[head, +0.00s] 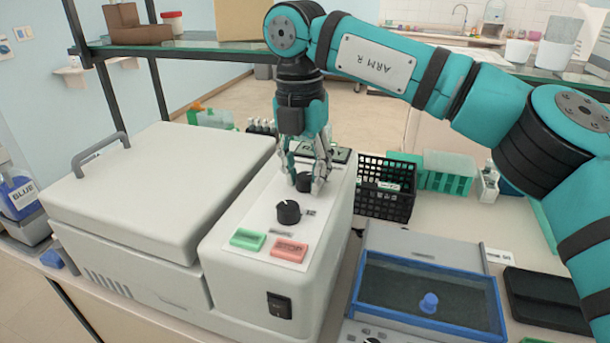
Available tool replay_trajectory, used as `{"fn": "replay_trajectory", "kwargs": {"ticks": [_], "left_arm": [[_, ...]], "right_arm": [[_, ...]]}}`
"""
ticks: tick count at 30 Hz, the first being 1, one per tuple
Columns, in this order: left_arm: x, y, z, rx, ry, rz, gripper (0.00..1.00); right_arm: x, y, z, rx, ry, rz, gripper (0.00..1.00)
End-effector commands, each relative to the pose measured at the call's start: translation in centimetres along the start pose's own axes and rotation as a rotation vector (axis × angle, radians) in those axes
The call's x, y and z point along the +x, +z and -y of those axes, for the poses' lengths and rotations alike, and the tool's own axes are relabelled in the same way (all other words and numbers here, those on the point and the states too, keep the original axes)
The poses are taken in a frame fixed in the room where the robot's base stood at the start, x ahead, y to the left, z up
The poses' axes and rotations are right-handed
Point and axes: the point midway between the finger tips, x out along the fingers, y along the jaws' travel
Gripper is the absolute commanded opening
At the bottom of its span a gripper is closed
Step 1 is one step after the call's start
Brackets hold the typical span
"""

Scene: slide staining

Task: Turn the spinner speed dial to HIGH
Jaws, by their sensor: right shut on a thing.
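The spinner is a large white machine (215,270) with a closed lid and a control panel on its right side. The panel has two black dials. The nearer dial (288,212) stands free, with a light mark on it. My right gripper (305,184) points down from above and is shut on the farther dial (304,180), its fingers on either side of it. The fingers partly hide this dial, and its pointer and label cannot be read. I cannot read which dial is for speed. My left gripper is not in view.
A green button (247,239), a red button (290,250) and a black rocker switch (279,305) are on the machine's near part. A black basket (386,187) and a blue-rimmed tray (430,325) stand to its right. A glass shelf (180,50) runs behind.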

Motion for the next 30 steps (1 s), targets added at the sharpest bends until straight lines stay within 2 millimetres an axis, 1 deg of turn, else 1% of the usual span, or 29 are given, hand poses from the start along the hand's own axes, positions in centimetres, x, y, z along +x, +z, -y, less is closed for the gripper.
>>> {"fn": "replay_trajectory", "kwargs": {"ticks": [7, 19, 20, 21, 25, 30], "left_arm": [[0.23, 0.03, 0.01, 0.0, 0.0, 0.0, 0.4], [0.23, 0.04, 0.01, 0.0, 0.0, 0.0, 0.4], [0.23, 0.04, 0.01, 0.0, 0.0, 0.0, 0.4], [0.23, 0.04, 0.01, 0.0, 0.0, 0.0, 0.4], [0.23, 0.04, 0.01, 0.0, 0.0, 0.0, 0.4], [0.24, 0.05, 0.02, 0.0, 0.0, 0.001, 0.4]], "right_arm": [[-0.05, 0.05, -0.02, 0.049, 0.002, -0.001, 0.0], [-0.07, 0.05, -0.01, 0.055, 0.001, -0.001, 0.0], [-0.07, 0.05, -0.01, 0.055, 0.001, -0.001, 0.33], [-0.07, 0.05, 0.0, 0.055, 0.001, -0.001, 0.38], [-0.06, 0.05, 0.0, 0.054, 0.001, -0.002, 0.55], [-0.03, 0.04, 0.0, 0.054, 0.001, -0.002, 0.55]]}}
